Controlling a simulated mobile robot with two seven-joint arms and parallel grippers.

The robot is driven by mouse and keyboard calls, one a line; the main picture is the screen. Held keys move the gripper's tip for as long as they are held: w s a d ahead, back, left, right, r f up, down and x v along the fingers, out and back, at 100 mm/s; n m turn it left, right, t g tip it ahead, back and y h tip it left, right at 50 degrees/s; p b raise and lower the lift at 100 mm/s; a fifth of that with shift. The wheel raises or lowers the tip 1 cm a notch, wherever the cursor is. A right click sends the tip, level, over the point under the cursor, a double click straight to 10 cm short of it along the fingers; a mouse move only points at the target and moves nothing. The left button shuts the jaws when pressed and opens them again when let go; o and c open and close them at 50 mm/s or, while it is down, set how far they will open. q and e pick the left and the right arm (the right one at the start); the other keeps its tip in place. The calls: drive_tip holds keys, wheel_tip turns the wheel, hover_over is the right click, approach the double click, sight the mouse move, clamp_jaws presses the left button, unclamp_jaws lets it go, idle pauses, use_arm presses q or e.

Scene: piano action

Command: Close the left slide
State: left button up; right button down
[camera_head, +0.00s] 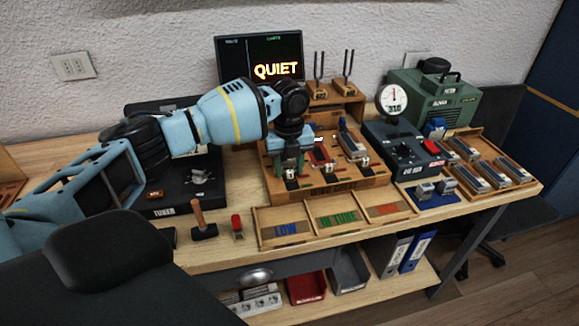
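A wooden piano action stand (325,196) is at the middle of the bench. It has several slots in a row, with small silver-and-black blocks at their front ends. In the middle slot a red piece (321,152) shows, and in the right slot a grey slide (352,140) stands raised. My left gripper (291,168) points down over the left slot. Its teal fingers look apart, one on each side of the slot. The left slide is mostly hidden behind the gripper, so I cannot tell its position or whether the fingers touch it. My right gripper is out of view.
A screen (277,71) reading QUIET stands behind. Sorting trays (285,223) line the front edge. A dial tester (402,150), a green machine (434,97) and a tray of blocks (487,168) are to the right. A hammer (201,222) and a black box (181,203) lie left.

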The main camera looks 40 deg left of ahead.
use_arm(q)
drive_tip(key=shift+d+r, duration=0.15)
drive_tip(key=shift+r, duration=0.3)
wheel_tip(320, 180, up, 6)
drive_tip(key=shift+r, duration=0.5)
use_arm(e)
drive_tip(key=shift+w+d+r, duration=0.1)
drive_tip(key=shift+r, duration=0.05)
